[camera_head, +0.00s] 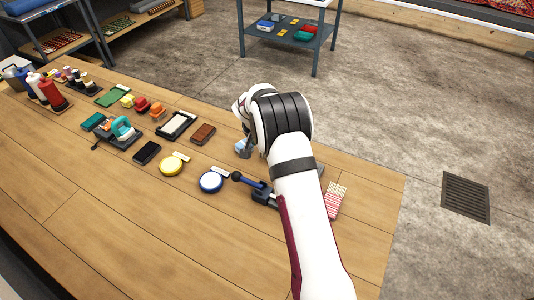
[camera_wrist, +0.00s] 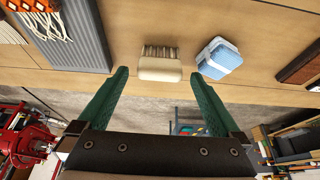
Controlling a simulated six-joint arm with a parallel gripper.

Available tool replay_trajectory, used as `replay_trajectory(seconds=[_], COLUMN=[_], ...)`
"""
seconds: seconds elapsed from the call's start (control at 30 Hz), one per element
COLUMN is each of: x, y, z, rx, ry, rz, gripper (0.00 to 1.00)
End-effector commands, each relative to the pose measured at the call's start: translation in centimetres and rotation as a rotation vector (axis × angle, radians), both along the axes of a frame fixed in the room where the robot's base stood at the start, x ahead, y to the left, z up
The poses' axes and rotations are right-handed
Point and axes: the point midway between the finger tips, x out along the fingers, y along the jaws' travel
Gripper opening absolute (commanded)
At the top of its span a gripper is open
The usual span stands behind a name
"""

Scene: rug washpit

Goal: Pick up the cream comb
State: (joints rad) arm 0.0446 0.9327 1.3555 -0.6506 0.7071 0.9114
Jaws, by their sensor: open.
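The cream comb (camera_wrist: 160,66) lies on the wooden table in the wrist view, a cream body with a row of darker teeth on its far side in that picture. My gripper (camera_wrist: 158,76) is open, with one green finger to the left of the comb and one to the right. The comb sits ahead of and between the fingertips, and nothing is held. In the head view my arm covers the comb and the gripper's fingers.
A blue block (camera_wrist: 220,58) lies close right of the comb. A grey ribbed board (camera_wrist: 70,45) with white fringe is to the left, and a brown block (camera_wrist: 300,66) far right. The table (camera_head: 130,225) holds several other tools; its edge is near the comb.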

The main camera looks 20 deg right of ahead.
Motion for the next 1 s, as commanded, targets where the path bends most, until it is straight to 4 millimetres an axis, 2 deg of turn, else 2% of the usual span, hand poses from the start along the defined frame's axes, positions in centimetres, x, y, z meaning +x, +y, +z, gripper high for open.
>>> replay_trajectory(seconds=[0.1,0.33,0.8,1.0], x=[0.46,0.54,0.52,0.53], y=[-0.50,-0.57,-0.56,-0.56], z=[-1.53,-1.70,-1.66,-1.63], rx=[0.000,0.000,0.000,0.000], ry=[0.000,-0.001,0.000,-0.001], rz=[-0.001,-0.001,-0.001,-0.001], gripper=[1.00,1.00,0.15,0.14])
